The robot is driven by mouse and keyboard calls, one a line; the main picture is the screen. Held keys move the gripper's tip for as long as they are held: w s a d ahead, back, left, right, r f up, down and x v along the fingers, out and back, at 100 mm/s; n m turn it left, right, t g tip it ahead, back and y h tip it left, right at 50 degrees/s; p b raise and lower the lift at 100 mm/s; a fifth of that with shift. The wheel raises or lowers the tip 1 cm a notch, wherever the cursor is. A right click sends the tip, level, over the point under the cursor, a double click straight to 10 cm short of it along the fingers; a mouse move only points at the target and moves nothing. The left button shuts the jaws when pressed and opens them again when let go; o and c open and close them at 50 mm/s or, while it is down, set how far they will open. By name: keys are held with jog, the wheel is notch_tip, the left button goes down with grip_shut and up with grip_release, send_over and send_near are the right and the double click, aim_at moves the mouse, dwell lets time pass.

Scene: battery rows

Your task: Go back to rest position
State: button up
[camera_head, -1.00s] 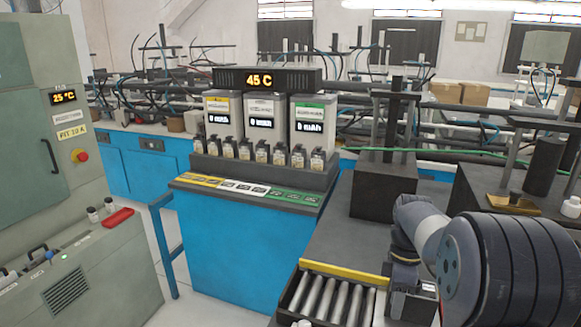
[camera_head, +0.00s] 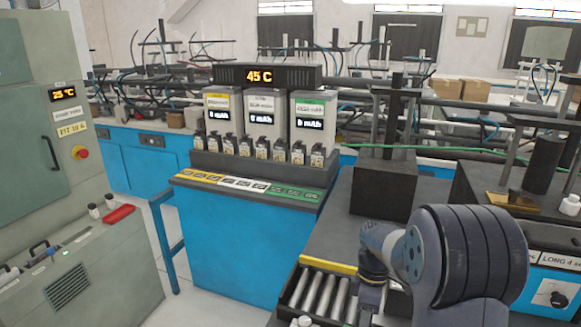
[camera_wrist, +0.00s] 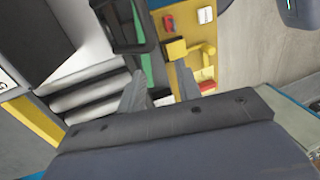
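My gripper (camera_wrist: 160,92) shows in the wrist view as two grey fingers standing apart, with nothing seen between them. In the head view my arm is at the lower right, and its dark wrist end comes down over the right part of a dark tray (camera_head: 290,291). The tray has a yellow back edge and holds a row of silver cylinders (camera_head: 322,296). Silver cylinders also show in the wrist view (camera_wrist: 92,90), left of the fingers. The fingertips are not clear in the head view.
A blue stand (camera_head: 230,240) carries several small cells under a "45 C" display (camera_head: 260,76). A grey cabinet (camera_head: 30,150) reading 25 °C is at the left. A black block (camera_head: 383,187) stands behind my arm. A panel with a knob (camera_head: 555,290) is at the right.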

jog(key=w+a+r+b, duration=0.1)
jog(key=w+a+r, duration=0.2)
jog(key=r, duration=0.7)
jog(key=s+d+f+m+t+y+b, duration=0.2)
jog(key=f+m+t+y+b, duration=0.3)
jog(key=m+b, duration=0.5)
jog(key=s+d+f+m+t+y+b, duration=0.2)
jog(key=s+f+m+t+y+b, duration=0.2)
jog(key=m+b, duration=0.6)
jog(key=shift+s+d+f+m+t+y, duration=0.4)
jog(key=shift+f+m+t+y, duration=0.75)
jog(key=shift+m, duration=3.15)
